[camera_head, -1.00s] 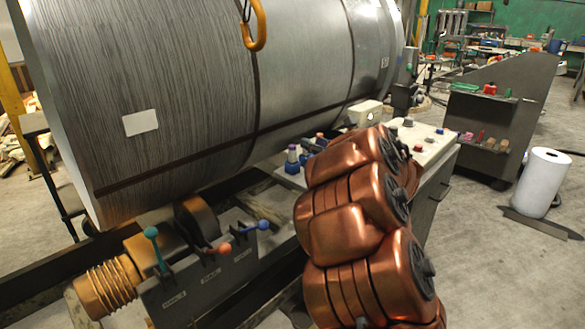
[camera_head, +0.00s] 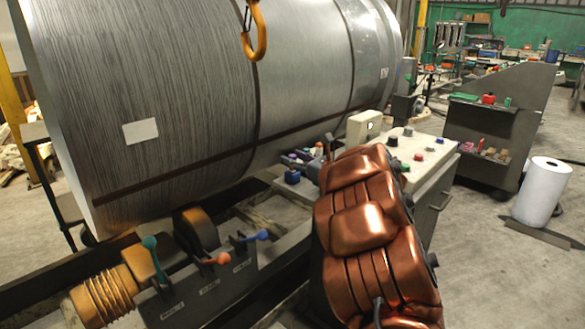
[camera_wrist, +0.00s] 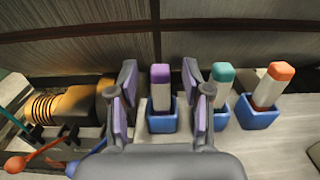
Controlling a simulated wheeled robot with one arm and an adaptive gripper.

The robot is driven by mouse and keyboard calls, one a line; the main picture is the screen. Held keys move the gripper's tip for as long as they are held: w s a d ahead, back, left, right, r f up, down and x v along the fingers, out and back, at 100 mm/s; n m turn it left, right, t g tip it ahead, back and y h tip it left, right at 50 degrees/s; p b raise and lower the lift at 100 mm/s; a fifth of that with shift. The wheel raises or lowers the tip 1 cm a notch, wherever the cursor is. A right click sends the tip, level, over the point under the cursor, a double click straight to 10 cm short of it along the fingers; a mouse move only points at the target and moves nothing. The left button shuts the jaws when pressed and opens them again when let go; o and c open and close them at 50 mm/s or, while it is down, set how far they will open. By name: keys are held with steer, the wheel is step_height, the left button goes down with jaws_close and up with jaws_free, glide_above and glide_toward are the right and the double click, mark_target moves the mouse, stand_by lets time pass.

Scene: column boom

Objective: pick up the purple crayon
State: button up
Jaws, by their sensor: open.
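The purple crayon (camera_wrist: 160,88) has a purple cap and a pale body. It stands upright in a blue square cup (camera_wrist: 163,122) in the wrist view. My gripper (camera_wrist: 161,70) is open, with one finger on each side of the crayon in this view. A gap shows on both sides, so neither finger appears to touch it. In the head view my gripper (camera_head: 302,160) is small, just above a blue cup (camera_head: 292,177); the crayon cannot be made out clearly there.
A teal crayon (camera_wrist: 223,84) and an orange crayon (camera_wrist: 273,86) stand in blue cups to the right. A large metal coil (camera_head: 200,90) rises close behind. Levers with coloured knobs (camera_head: 150,243) stand to the left. A control console (camera_head: 425,148) is at the right.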

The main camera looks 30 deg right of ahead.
steer(key=shift+w+a, duration=0.1)
steer(key=shift+w, duration=0.45)
steer(key=shift+c, duration=0.2)
jaws_close()
